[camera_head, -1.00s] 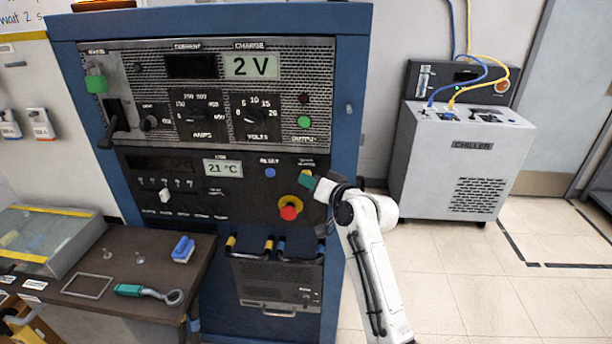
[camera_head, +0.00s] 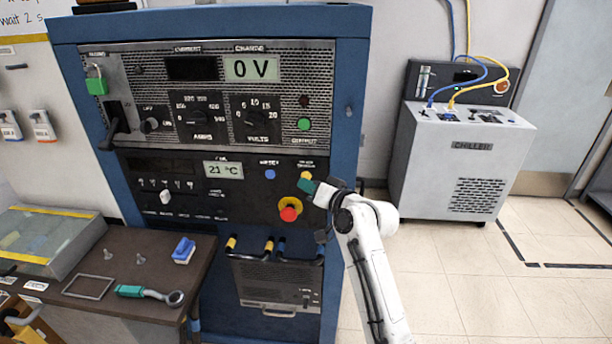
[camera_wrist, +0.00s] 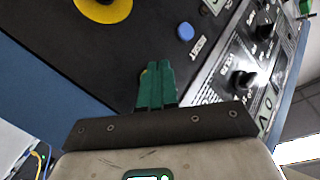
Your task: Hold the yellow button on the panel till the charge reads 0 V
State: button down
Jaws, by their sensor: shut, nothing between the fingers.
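The charge display (camera_head: 251,68) on the upper panel reads 0 V. The yellow button (camera_head: 306,175) sits on the lower black panel, right of the blue reset button. My gripper (camera_head: 306,185) is shut, its green fingertips together at the yellow button and partly covering it. In the wrist view, the closed green fingers (camera_wrist: 155,85) point at the panel, and only a sliver of the yellow button (camera_wrist: 143,73) shows beside them. Whether the button is pressed in cannot be seen.
A red knob (camera_head: 289,211) on a yellow ring sits just below my gripper. A blue button (camera_head: 270,174) is to the left. A workbench (camera_head: 190,258) with tools stands at the lower left. The chiller (camera_head: 465,150) stands at right, with open floor before it.

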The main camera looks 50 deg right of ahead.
jog(key=shift+s+a, duration=0.15)
jog(key=shift+a, duration=0.05)
jog(key=s+a+p, duration=0.1)
jog(key=a, duration=0.1)
jog(key=s+a+p, duration=0.1)
jog(key=s+a, duration=0.1)
dwell(0.6)
jog(key=shift+d, duration=0.1)
jog(key=s+a+f+n+g+y, duration=0.3)
jog(key=s+a+f+n+g, duration=0.3)
jog(key=s+a+f, duration=0.7)
jog(key=s+a+f+n+g, duration=0.1)
jog(key=s+f+g, duration=0.2)
jog(key=s, duration=0.7)
jog(key=s+a+f+n+g+h, duration=0.1)
jog(key=s+f+g, duration=0.3)
jog(key=s, duration=0.5)
jog(key=shift+s+a+g, duration=0.4)
jog(key=shift+a+g, duration=0.3)
jog(key=shift+g, duration=0.4)
jog(key=shift+f, duration=0.1)
